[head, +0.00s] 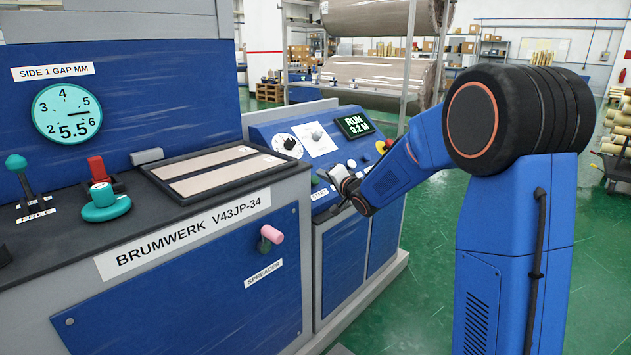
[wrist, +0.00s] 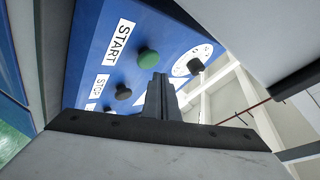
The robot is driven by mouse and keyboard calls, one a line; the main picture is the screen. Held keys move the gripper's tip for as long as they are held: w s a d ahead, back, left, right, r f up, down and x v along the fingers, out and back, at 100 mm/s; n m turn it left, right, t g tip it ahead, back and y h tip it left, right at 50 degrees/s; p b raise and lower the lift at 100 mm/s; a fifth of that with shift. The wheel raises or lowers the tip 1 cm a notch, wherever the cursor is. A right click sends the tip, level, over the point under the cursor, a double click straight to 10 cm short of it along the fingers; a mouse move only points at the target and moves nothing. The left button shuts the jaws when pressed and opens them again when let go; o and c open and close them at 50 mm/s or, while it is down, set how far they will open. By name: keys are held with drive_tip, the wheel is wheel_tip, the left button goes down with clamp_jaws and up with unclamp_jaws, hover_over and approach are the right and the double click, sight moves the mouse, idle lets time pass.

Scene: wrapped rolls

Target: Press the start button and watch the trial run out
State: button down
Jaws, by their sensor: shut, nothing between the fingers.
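The green start button (wrist: 148,58) sits beside the START label (wrist: 121,43) on the blue control panel. A dark button (wrist: 122,91) sits by the STOP label (wrist: 101,86). My gripper (wrist: 158,78) is shut and empty, its fingertips just beside the green button in the wrist view; I cannot tell whether they touch it. In the head view my gripper (head: 326,179) is low over the panel's front, near the START label (head: 320,194). The display (head: 354,126) reads RUN 0.2 M in green.
The panel also carries a dial (head: 287,144) and a red-and-yellow knob (head: 382,146). The Brumwerk machine (head: 190,290) fills the left, with a gap gauge (head: 67,113) reading 5.5 and a pink-handled spreader knob (head: 270,236). Wrapped rolls (head: 365,75) hang behind. Green floor is free at right.

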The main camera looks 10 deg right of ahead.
drive_tip(key=r, duration=0.1)
drive_tip(key=s+d+r, duration=0.1)
drive_tip(key=s+r, duration=0.1)
drive_tip(key=shift+s+d+r, duration=0.15)
drive_tip(key=shift+s+d, duration=0.05)
drive_tip(key=shift+d, duration=0.15)
idle(0.5)
drive_tip(key=s+d+n+g+h, duration=0.1)
drive_tip(key=s+d+g+h, duration=0.2)
drive_tip(key=s, duration=0.8)
drive_tip(key=s+d+n+g+h, duration=0.1)
drive_tip(key=s+d+n+h, duration=0.3)
drive_tip(key=s, duration=0.7)
drive_tip(key=s+f+n+g, duration=0.1)
drive_tip(key=s+f+g, duration=0.1)
drive_tip(key=s, duration=0.8)
drive_tip(key=s+f+n+g+y, duration=0.1)
drive_tip(key=s+f, duration=0.3)
drive_tip(key=s, duration=0.7)
drive_tip(key=s+f+n+g, duration=0.1)
drive_tip(key=s+f+g, duration=0.2)
drive_tip(key=s, duration=0.8)
drive_tip(key=shift+s+a+f+g+y, duration=0.25)
drive_tip(key=shift+a+g+y, duration=0.05)
drive_tip(key=shift+a+g, duration=0.15)
